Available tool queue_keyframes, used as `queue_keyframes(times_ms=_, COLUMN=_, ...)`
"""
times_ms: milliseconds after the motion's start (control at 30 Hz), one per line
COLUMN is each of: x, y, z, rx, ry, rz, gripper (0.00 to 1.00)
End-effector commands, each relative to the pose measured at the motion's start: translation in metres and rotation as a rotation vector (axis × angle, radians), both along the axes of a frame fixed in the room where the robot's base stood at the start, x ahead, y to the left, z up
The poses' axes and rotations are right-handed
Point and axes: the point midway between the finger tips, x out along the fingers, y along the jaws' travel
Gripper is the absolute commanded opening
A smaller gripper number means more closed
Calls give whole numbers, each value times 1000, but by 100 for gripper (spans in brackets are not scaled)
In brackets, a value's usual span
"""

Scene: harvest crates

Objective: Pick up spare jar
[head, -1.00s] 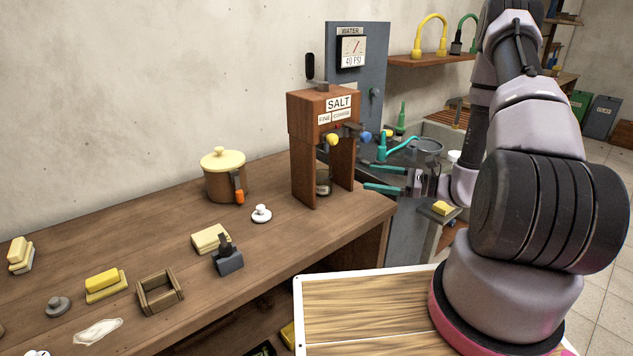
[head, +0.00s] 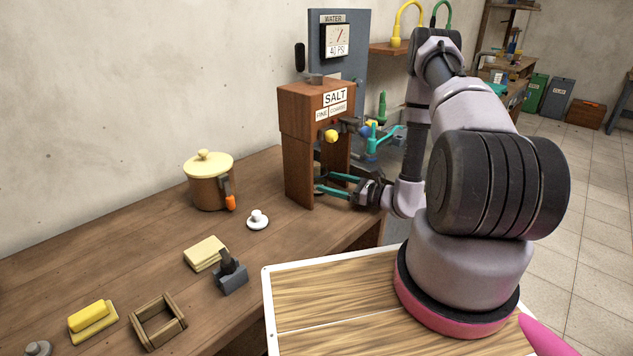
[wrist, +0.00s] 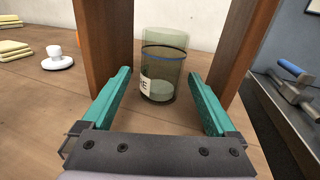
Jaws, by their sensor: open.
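The jar (wrist: 163,65) is clear greenish glass with a dark blue band and a white label, of which only an "E" reads clearly. It stands upright on the bench inside the opening of the wooden salt dispenser (head: 300,150). My gripper (head: 325,183) reaches into this opening from the right in the head view. In the wrist view my gripper (wrist: 160,75) is open, with one teal finger on each side of the jar and a gap showing on both sides. In the head view the jar is mostly hidden by the dispenser and my fingers.
The dispenser's side walls (wrist: 103,40) stand close outside my fingers. A lidded brown pot (head: 208,185), a white knobbed lid (head: 258,222), yellow blocks (head: 204,252) and a small wooden frame (head: 158,322) are on the bench. Metal tools (wrist: 298,82) lie right in the wrist view.

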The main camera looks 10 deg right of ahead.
Motion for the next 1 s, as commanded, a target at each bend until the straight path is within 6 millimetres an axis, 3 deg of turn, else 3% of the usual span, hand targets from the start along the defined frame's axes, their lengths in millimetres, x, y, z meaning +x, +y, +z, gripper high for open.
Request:
queue_keyframes(times_ms=400, x=34, y=36, z=4, rx=-1, ry=-2, rz=3, gripper=93)
queue_keyframes(times_ms=733, x=39, y=41, z=4, rx=1, ry=-1, rz=-1, gripper=93)
queue_keyframes(times_ms=900, x=39, y=41, z=4, rx=1, ry=-1, rz=0, gripper=28)
queue_keyframes(times_ms=967, x=39, y=41, z=4, rx=1, ry=-1, rz=0, gripper=5)
queue_keyframes(times_ms=1000, x=39, y=41, z=4, rx=1, ry=-1, rz=0, gripper=0)
